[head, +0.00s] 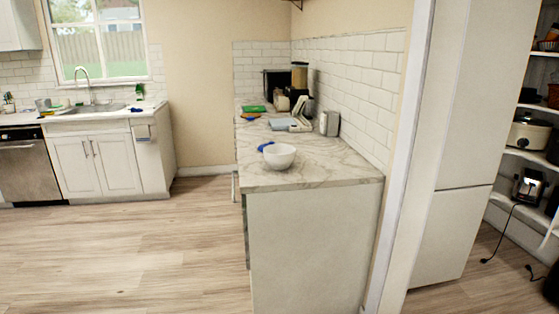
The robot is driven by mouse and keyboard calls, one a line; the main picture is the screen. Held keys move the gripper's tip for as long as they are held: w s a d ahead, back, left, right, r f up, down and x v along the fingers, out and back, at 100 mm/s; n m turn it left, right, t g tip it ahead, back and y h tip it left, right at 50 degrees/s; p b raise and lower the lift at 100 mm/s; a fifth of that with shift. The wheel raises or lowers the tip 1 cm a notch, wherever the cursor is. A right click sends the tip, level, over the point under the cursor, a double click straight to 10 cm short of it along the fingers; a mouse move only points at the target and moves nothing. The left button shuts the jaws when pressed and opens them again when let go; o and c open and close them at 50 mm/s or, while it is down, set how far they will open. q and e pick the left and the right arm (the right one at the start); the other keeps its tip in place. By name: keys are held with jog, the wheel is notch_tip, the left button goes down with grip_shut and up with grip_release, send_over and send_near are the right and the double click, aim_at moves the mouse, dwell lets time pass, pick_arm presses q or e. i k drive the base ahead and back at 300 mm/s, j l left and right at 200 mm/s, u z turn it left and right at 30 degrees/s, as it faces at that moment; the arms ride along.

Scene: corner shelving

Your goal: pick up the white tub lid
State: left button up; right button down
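I cannot make out a white tub lid in the head view. A white bowl (280,156) stands near the front end of the marble counter (318,172), with a small blue item (266,147) just behind it. A flat pale grey item (283,124) lies farther back on the counter; it is too small to tell what it is. Neither of my grippers is in view.
A fridge (462,120) stands right of the counter. Corner shelving (531,157) at the far right holds a slow cooker (528,132) and a toaster (528,186). A sink (92,109) is at the back left. The wooden floor (125,245) is clear at left.

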aim_at(260, 148)
jog(key=i+j+u, duration=0.65)
jog(key=i, duration=0.25)
jog(key=i+j+u, duration=0.15)
jog(key=i+u, duration=0.2)
jog(key=i, duration=0.15)
jog(key=i+u, duration=0.3)
jog(key=i, duration=0.2)
jog(key=i+z, duration=0.4)
jog(key=i+j+z, duration=0.1)
jog(key=i+z, duration=0.2)
jog(key=z, duration=0.15)
jog(key=i+j+z, duration=0.25)
jog(key=z, duration=0.15)
jog(key=i+j+z, duration=0.4)
jog(key=k+l, duration=0.05)
